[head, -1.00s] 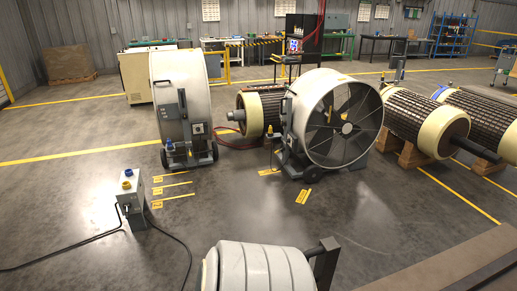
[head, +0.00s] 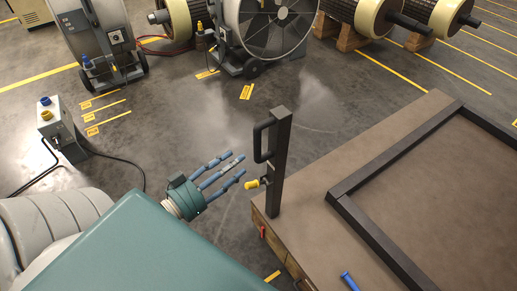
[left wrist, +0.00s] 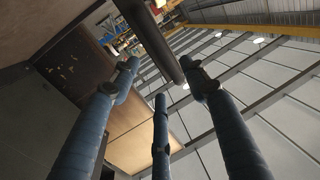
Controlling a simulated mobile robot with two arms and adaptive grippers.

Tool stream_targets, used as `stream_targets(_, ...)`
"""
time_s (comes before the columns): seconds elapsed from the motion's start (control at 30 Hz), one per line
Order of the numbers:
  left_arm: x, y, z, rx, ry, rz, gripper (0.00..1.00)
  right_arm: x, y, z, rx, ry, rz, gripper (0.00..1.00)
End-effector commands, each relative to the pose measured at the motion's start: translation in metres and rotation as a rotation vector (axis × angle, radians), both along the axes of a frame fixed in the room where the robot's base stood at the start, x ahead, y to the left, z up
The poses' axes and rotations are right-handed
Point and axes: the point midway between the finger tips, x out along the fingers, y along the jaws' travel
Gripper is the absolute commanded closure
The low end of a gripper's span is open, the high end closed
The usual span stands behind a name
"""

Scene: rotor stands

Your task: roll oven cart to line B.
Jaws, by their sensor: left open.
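A brown flat-topped unit (head: 300,200) with a dark square frame (head: 345,190) on top fills the lower right of the head view; it looks like the oven cart, but its wheels are hidden. A dark upright post (head: 280,150) with a black handle (head: 259,140) and a yellow knob (head: 252,184) stands at its left edge. My left gripper (head: 240,163) is open and empty, its three blue fingers pointing at the post just left of it. In the left wrist view a dark bar (left wrist: 148,35) crosses beyond the spread fingers (left wrist: 158,78). My right gripper is out of view.
A grey control box (head: 58,130) with trailing cables stands at left. Two wheeled fans (head: 100,40) (head: 265,30) and banded rotors (head: 370,12) on wooden blocks stand at the back. Yellow floor lines (head: 105,105) carry small unreadable tags.

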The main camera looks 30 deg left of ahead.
Motion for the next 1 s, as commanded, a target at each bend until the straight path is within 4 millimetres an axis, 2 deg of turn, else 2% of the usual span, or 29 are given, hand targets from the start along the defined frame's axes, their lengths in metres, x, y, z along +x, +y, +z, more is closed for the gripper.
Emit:
stream_targets(0.17,0.026,-0.006,0.006,-0.001,-0.009,-0.003,0.55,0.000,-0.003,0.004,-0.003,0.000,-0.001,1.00)
stream_targets(0.5,0.086,-0.017,0.004,-0.001,-0.005,-0.001,0.55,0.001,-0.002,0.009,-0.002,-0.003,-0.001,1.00)
stream_targets(0.7,0.101,-0.021,0.003,-0.001,-0.003,0.000,0.55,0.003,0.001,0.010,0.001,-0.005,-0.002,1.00)
stream_targets(1.0,0.103,-0.021,0.001,0.000,-0.001,0.000,0.55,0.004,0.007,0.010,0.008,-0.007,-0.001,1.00)
